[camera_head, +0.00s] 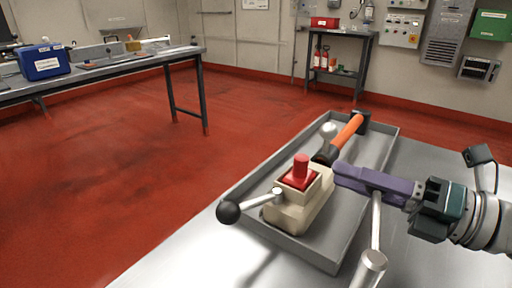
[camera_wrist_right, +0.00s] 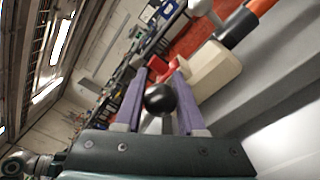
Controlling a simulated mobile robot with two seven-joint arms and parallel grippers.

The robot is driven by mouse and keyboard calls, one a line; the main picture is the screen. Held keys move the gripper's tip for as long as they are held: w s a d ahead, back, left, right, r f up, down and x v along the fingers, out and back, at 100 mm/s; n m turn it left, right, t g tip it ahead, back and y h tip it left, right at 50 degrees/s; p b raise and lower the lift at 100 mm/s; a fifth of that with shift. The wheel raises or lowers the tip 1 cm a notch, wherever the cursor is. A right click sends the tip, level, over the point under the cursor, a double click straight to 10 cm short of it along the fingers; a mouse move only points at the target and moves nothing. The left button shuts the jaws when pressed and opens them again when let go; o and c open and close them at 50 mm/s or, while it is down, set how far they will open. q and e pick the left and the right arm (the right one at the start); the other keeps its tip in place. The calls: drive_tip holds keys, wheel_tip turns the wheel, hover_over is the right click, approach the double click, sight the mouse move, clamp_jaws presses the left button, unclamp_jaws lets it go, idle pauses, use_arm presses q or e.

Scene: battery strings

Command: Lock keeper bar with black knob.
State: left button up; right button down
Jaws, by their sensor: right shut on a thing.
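My right gripper (camera_head: 350,178), with purple fingers, reaches in from the right over the metal worktop. In the right wrist view, a black knob (camera_wrist_right: 160,99) sits between its two fingers, and the gripper is shut on it. In the head view the fingers hide this knob. A silver bar (camera_head: 376,222) runs down from under the fingers to a silver cylindrical end (camera_head: 370,262) near the worktop. A cream block (camera_head: 297,208) with a red top (camera_head: 300,170) stands left of the fingertips. A second black knob (camera_head: 229,212) sticks out to its left on a short silver rod. My left gripper is out of view.
The cream block stands in a shallow grey tray (camera_head: 345,250). An orange handle (camera_head: 347,131) with black ends lies behind it, near a pale round knob (camera_head: 328,130). A workbench (camera_head: 110,69) with a blue box (camera_head: 44,62) stands far left. Red floor between is clear.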

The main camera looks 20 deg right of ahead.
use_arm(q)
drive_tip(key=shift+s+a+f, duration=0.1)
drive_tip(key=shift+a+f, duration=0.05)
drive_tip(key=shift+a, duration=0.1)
use_arm(e)
drive_tip(key=shift+w+a, duration=0.1)
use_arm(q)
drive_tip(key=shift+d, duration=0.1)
use_arm(e)
drive_tip(key=c, duration=0.5)
unclamp_jaws()
drive_tip(key=v, duration=1)
drive_tip(key=shift+w, duration=0.1)
